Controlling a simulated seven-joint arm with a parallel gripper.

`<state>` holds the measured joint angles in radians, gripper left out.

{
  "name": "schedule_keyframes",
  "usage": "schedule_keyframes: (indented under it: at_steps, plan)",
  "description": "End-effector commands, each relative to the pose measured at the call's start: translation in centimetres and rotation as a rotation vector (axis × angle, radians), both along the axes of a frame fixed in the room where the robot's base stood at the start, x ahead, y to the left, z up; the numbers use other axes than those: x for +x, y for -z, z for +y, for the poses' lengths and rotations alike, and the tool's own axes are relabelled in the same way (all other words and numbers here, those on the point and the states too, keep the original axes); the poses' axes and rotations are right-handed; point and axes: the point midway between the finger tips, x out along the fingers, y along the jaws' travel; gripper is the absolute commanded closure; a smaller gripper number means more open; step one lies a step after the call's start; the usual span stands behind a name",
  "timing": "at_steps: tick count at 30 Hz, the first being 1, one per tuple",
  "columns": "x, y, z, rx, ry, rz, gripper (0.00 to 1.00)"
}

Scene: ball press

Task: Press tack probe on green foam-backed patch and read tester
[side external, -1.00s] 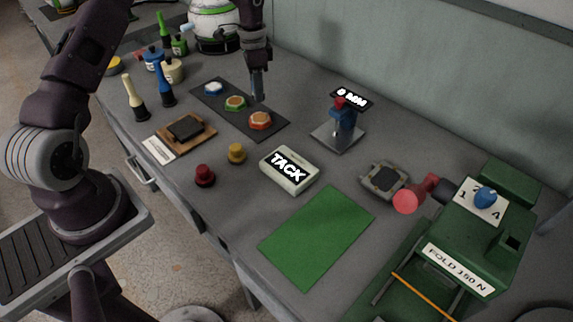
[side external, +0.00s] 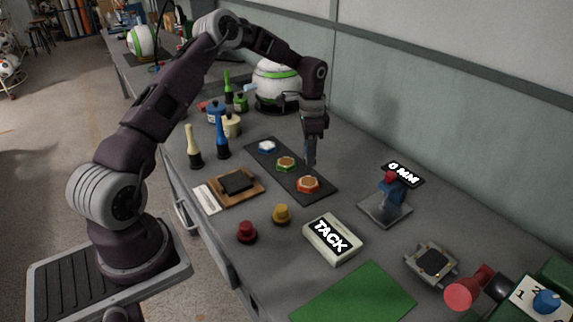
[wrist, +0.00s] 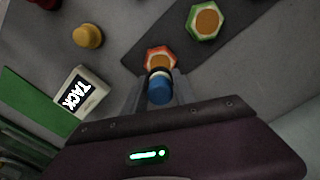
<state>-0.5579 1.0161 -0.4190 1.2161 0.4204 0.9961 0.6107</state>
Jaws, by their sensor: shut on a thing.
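My gripper (side external: 313,135) is shut on a blue-topped probe (wrist: 160,90), which points down between the fingers. It is over the red-rimmed patch (side external: 308,184) at the near end of a dark strip (side external: 322,195); I cannot tell whether the tip touches it. The green-rimmed patch (side external: 286,164) is beside it and shows in the wrist view (wrist: 205,20) at upper right, with nothing on it. A blue-rimmed patch (side external: 267,147) is at the far end. The white tester (side external: 333,240) marked TACK sits nearer the front; no reading is legible on it.
A press stand (side external: 385,205) with a "0 MM" display is right of the strip. Yellow (side external: 282,214) and red (side external: 247,232) knobs, a green mat (side external: 350,295) and a grey pad device (side external: 432,263) lie toward the front. Bottles and jars stand behind.

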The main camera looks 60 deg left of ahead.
Motion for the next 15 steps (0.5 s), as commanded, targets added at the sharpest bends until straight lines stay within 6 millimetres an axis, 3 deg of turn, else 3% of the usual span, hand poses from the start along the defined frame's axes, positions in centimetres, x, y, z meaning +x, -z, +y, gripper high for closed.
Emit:
schedule_keyframes:
  at_steps: [8,11,15]
  plan:
    - [-0.4,0.4,0.5,0.002,-0.036,0.001,0.99]
    - [-1.6,1.6,2.1,0.007,-0.179,0.004,0.99]
    - [-2.1,2.4,6.0,0.009,-0.468,-0.002,0.99]
